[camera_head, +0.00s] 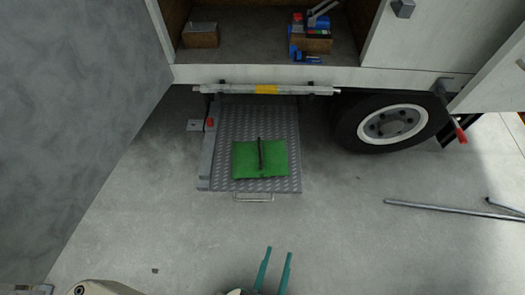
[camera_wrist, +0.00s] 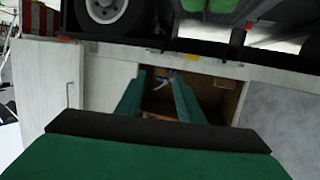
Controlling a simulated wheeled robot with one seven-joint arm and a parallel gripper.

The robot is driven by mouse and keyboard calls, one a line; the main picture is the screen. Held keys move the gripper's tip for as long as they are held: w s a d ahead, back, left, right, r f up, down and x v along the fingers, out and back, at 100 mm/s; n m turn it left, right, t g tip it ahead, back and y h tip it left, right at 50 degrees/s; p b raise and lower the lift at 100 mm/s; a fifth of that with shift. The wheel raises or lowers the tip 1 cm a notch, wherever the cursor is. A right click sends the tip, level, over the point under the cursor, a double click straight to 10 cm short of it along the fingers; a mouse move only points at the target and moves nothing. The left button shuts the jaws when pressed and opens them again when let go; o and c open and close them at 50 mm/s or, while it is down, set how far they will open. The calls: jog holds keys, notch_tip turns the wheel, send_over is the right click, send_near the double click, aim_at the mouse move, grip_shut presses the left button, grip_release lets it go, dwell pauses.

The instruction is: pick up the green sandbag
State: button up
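The green sandbag (camera_head: 276,163) lies flat on a grey metal tread plate (camera_head: 229,126) below the truck's open side, in the head view. A dark strap handle runs across its middle. My gripper (camera_head: 276,253) is at the bottom of the head view, nearer to me than the sandbag and apart from it. Its two teal fingers are spread with an empty gap between them. In the wrist view my gripper (camera_wrist: 158,82) also shows its two fingers apart, facing the truck's side, with nothing between them. The sandbag cannot be made out for certain in the wrist view.
A truck wheel (camera_head: 385,124) stands right of the plate, and a grey wall (camera_head: 75,110) is at the left. A metal bar (camera_head: 265,89) runs along the truck's edge above the plate. Metal rods (camera_head: 450,209) lie at the right. The floor before the plate is clear.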

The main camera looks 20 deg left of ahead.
jog(key=w+a+f+n+y, duration=0.1)
jog(key=w+a+f+n, duration=0.1)
jog(key=w+f, duration=0.7)
jog(key=n+g+y, duration=0.2)
jog(key=n+y, duration=0.1)
jog(key=n, duration=0.1)
send_near(260, 148)
jog(key=x, duration=0.3)
jog(key=shift+w+d+f, duration=0.1)
jog(key=shift+w+f, duration=0.2)
jog(key=shift+w, duration=0.05)
jog(key=shift+a+f+x, duration=0.1)
jog(key=shift+f+x, duration=0.05)
jog(key=shift+x, duration=1.45)
jog(key=shift+a+f+x, duration=0.1)
jog(key=shift+a+x, duration=0.05)
jog(key=shift+x, duration=1.45)
jog(key=shift+s, duration=0.2)
jog(key=shift+c, duration=0.3)
grip_shut()
